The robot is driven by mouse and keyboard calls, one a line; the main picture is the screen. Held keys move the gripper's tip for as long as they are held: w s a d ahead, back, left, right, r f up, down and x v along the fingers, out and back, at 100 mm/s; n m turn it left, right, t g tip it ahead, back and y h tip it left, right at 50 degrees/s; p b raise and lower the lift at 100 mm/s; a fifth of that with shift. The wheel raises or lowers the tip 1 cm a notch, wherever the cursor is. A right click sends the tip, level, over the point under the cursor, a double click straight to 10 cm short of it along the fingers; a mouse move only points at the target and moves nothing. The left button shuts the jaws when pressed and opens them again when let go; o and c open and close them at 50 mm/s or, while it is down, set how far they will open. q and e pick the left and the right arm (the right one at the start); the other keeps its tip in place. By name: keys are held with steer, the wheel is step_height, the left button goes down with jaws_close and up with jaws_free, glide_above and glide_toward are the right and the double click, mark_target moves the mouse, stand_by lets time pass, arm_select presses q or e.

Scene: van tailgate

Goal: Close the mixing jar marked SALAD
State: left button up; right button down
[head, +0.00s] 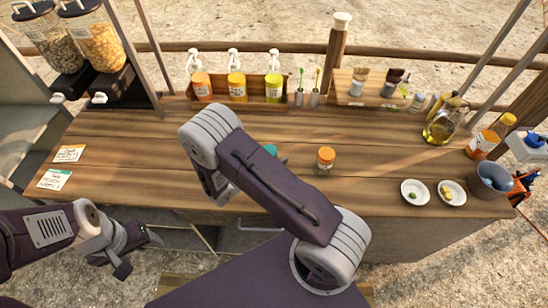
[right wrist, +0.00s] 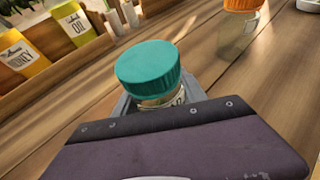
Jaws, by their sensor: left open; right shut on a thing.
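A jar with a teal lid (right wrist: 148,68) is in the right wrist view, with a strip of glass and a pale label (right wrist: 172,100) showing under the lid. The lettering is too hidden to read. My right gripper (right wrist: 158,98) is shut on this jar just below the lid. I cannot tell whether the lid is screwed tight. In the head view only a bit of the teal lid (head: 271,150) shows behind my right arm, which hides the gripper. My left gripper (head: 136,252) is open and empty, low at the left, off the counter's front edge.
An orange-lidded jar (head: 326,160) stands just right of the teal one. A wooden rack (head: 262,104) with pump bottles is behind. Two small saucers (head: 415,192) (head: 452,192) and a grey bucket (head: 488,182) are at the right. The counter's left part is clear except for two cards (head: 54,179).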

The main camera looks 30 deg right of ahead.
steer(key=shift+f, duration=0.2)
steer(key=c, duration=0.6)
jaws_free()
steer(key=shift+c, duration=0.2)
steer(key=shift+r, duration=0.25)
steer(key=v, duration=1.2)
steer(key=shift+s+b, duration=0.1)
steer(key=shift+b, duration=0.2)
